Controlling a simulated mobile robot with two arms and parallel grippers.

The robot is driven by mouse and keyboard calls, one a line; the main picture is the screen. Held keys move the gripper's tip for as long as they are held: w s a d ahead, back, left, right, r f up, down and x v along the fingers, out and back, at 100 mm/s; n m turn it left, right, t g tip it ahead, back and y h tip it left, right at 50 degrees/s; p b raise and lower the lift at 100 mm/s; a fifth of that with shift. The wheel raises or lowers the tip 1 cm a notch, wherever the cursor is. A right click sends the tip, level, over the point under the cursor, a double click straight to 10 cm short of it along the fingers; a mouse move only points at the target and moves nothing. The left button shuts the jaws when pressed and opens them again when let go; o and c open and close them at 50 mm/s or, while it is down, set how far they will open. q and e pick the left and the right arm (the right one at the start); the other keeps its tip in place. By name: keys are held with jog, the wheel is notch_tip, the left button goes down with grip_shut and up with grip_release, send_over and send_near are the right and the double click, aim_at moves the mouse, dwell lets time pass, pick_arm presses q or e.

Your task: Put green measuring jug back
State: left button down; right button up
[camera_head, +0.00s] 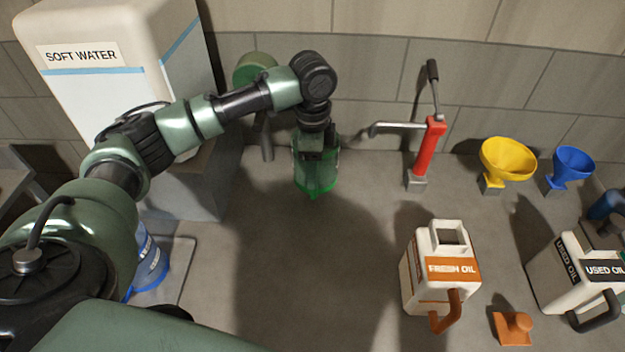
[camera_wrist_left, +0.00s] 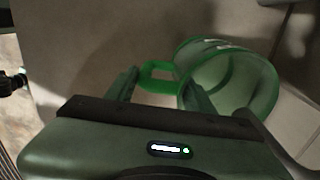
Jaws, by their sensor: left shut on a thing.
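The green measuring jug (camera_head: 316,172) is clear green plastic and hangs under my left gripper (camera_head: 315,140), near the middle of the bench toward the wall. It looks roughly upright. I cannot tell whether its base touches the bench. In the left wrist view, the jug (camera_wrist_left: 240,82) shows its open mouth and its green handle (camera_wrist_left: 156,75). The left gripper's fingers (camera_wrist_left: 163,92) are around the handle and closed on it. My right gripper is out of view.
The white soft water tank (camera_head: 90,90) stands at the left. A blue container (camera_head: 150,266), partly behind my arm, is on a grey mat (camera_head: 182,275). A red pump (camera_head: 428,150), yellow funnel (camera_head: 508,160), blue funnel (camera_head: 572,163) and fresh oil can (camera_head: 440,270) stand right. The middle bench is clear.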

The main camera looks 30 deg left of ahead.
pick_arm(q)
jog(key=shift+s+f, duration=0.2)
jog(key=shift+f, duration=0.6)
jog(key=f+p, duration=0.1)
jog(key=f, duration=0.1)
jog(key=f+p, duration=0.1)
jog(key=f, duration=0.1)
jog(key=shift+w+f, duration=0.2)
jog(key=shift+f, duration=0.15)
jog(key=shift+f, duration=0.15)
jog(key=c, duration=0.6)
grip_release()
jog(key=shift+o, duration=0.2)
